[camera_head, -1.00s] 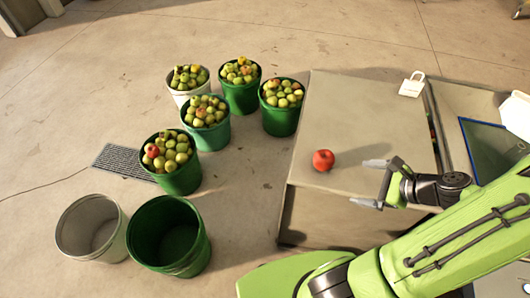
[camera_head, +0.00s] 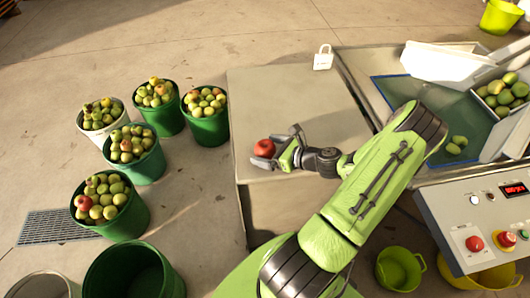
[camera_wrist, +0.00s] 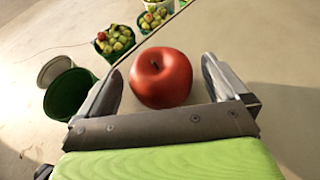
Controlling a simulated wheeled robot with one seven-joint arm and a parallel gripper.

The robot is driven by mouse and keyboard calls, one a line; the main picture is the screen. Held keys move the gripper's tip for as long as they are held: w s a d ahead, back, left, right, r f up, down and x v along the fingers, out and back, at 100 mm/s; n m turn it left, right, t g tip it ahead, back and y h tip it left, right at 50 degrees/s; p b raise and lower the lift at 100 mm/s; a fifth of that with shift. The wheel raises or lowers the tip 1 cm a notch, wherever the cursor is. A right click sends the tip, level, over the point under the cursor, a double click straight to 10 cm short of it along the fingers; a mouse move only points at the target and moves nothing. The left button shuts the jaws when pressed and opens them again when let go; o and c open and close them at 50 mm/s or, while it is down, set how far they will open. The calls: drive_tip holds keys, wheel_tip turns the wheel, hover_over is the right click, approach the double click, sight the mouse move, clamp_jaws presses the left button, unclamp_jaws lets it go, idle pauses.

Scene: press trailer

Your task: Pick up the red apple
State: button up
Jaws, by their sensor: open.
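The red apple (camera_head: 265,148) sits on the beige top of a box-like table (camera_head: 290,90), near its left edge. In the wrist view the apple (camera_wrist: 160,78) lies between the two fingers, with its stem facing up. My gripper (camera_head: 276,146) is open around the apple in the head view. In the wrist view my gripper (camera_wrist: 163,82) has a finger on each side, with a visible gap to the apple on the right and a smaller one on the left.
Several buckets of apples stand on the floor to the left, such as a green one (camera_head: 127,218). An empty green bucket (camera_head: 105,285) is at the lower left. A white padlock-shaped object (camera_head: 323,60) stands on the table's far edge. A control panel (camera_head: 450,215) is at the right.

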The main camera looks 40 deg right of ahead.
sight(261, 148)
drive_tip(key=x, duration=0.3)
drive_tip(key=shift+w+f, duration=0.1)
drive_tip(key=shift+f, duration=0.1)
drive_tip(key=shift+c, duration=0.3)
drive_tip(key=c, duration=1)
drive_tip(key=shift+r, duration=0.15)
drive_tip(key=shift+c, duration=0.2)
wheel_tip(261, 148, up, 10)
drive_tip(key=p, duration=0.3)
drive_tip(key=shift+p, duration=0.3)
